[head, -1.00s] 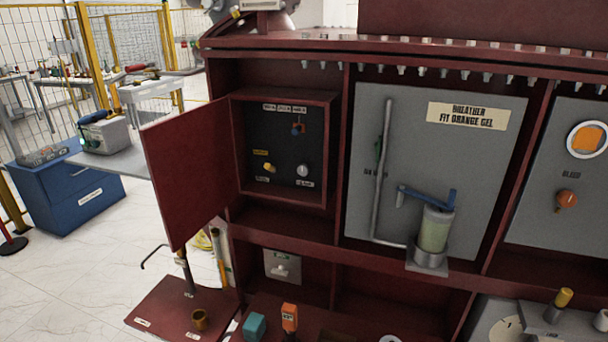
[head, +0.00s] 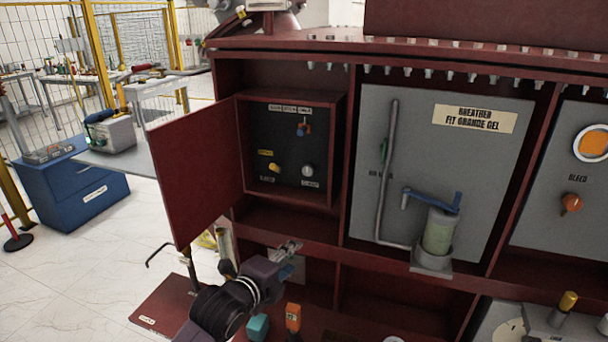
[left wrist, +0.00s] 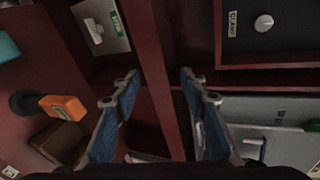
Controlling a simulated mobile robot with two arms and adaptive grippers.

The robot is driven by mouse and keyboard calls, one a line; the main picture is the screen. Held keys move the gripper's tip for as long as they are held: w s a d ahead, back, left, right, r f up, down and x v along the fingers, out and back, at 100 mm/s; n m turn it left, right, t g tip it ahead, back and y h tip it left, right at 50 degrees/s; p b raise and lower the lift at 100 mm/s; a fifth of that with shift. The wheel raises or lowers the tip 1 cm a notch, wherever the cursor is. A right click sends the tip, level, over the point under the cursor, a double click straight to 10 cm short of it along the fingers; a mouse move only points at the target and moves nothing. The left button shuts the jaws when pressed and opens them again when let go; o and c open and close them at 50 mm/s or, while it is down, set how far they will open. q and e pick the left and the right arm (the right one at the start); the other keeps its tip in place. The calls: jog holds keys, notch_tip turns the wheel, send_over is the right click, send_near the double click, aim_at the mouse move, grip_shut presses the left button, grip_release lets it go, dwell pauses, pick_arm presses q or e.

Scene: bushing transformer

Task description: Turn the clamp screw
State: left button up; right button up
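The clamp screw (head: 307,170) is a small pale round knob at the lower right of the dark panel inside the open red box. In the left wrist view the knob (left wrist: 264,22) is at the top right, beside its label. My left gripper (head: 290,254) is in front of the cabinet, below the box and apart from the knob. In the left wrist view the left gripper's two blue-padded fingers (left wrist: 159,80) are spread with nothing between them. My right gripper is in neither view.
The open red door (head: 196,172) stands left of the box. A yellow knob (head: 274,168) and a red-blue part (head: 303,129) share the panel. A red shelf edge (head: 300,239) runs below the box. The breather cylinder (head: 439,232) stands to the right.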

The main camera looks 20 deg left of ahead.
aim_at(307, 172)
pick_arm(q)
jog(key=w+a+r+m+t, duration=0.1)
jog(key=w+r+m+t, duration=0.1)
jog(key=w+r+m, duration=0.35)
jog(key=w+a+r+m+t, duration=0.2)
jog(key=w+r, duration=0.1)
jog(key=r, duration=0.6)
jog(key=shift+h, duration=0.4)
jog(key=shift+w+d+f+p, duration=0.1)
jog(key=shift+w+d+p, duration=0.25)
jog(key=shift+w, duration=0.85)
jog(key=shift+w+d+r+p, duration=0.15)
jog(key=shift+w+p, duration=0.3)
jog(key=shift+w, duration=0.8)
jog(key=shift+w+d+f+p, duration=0.15)
jog(key=shift+w+d+p, duration=0.2)
jog(key=shift+w, duration=0.85)
jog(key=shift+a, duration=0.1)
grip_shut()
